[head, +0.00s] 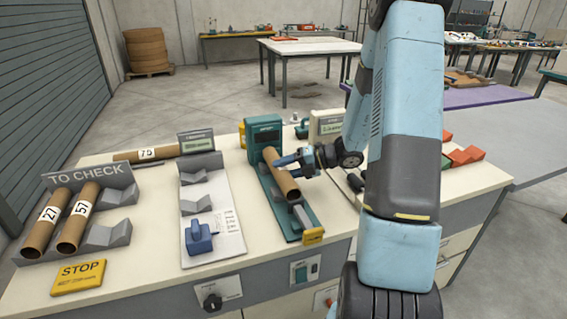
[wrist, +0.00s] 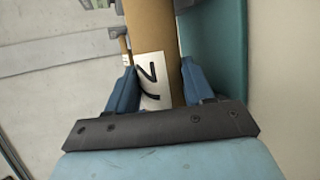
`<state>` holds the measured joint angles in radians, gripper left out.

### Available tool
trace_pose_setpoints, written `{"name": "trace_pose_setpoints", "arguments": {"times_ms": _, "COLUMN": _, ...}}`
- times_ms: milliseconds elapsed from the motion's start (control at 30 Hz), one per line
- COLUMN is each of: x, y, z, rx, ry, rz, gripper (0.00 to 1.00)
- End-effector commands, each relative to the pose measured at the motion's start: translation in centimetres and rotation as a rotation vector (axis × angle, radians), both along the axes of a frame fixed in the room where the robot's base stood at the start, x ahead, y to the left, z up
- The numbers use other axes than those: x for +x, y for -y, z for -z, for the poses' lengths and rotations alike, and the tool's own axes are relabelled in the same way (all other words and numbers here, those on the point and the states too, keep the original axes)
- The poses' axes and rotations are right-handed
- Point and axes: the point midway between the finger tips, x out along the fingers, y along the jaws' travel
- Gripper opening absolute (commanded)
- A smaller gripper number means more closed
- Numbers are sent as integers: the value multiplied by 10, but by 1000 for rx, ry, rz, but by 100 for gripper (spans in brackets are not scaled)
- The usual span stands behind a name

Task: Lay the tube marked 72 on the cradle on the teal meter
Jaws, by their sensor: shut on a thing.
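My gripper (head: 300,160) is shut on a brown cardboard tube (head: 284,182), above the base of the teal meter (head: 264,132). The tube lies lengthwise along this meter, its near end over the grey cradle (head: 299,216). I cannot tell whether it touches the cradle. In the wrist view the tube (wrist: 155,30) is between my two blue fingers (wrist: 157,92), with the teal of the meter (wrist: 217,50) to its right. Its white label (wrist: 150,78) shows dark sideways figures, partly cut off, one like a 2 or 7; the full number is not readable.
Tubes marked 27 (head: 46,222) and 57 (head: 79,218) lie in the grey TO CHECK rack (head: 118,235). A tube marked 75 (head: 130,156) lies behind. A grey meter (head: 225,230) stands left of the teal one, a cream meter (head: 324,124) right. A yellow STOP sign (head: 79,277) is front left.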

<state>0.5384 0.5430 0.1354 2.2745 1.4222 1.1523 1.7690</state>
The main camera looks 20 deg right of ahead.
Motion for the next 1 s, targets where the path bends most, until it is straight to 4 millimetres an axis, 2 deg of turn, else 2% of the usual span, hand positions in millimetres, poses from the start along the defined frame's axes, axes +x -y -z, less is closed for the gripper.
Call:
{"name": "trace_pose_setpoints", "arguments": {"times_ms": 300, "x": 0, "y": 0, "z": 18, "rx": 0, "ry": 0, "rz": 0, "gripper": 21}}
{"name": "trace_pose_setpoints", "arguments": {"times_ms": 667, "x": 0, "y": 0, "z": 20, "rx": 0, "ry": 1, "rz": 0, "gripper": 21}}
{"name": "trace_pose_setpoints", "arguments": {"times_ms": 700, "x": 0, "y": 0, "z": 20, "rx": 0, "ry": 1, "rz": 0, "gripper": 56}}
{"name": "trace_pose_setpoints", "arguments": {"times_ms": 1000, "x": 0, "y": 0, "z": 21, "rx": -3, "ry": -1, "rz": 0, "gripper": 82}}
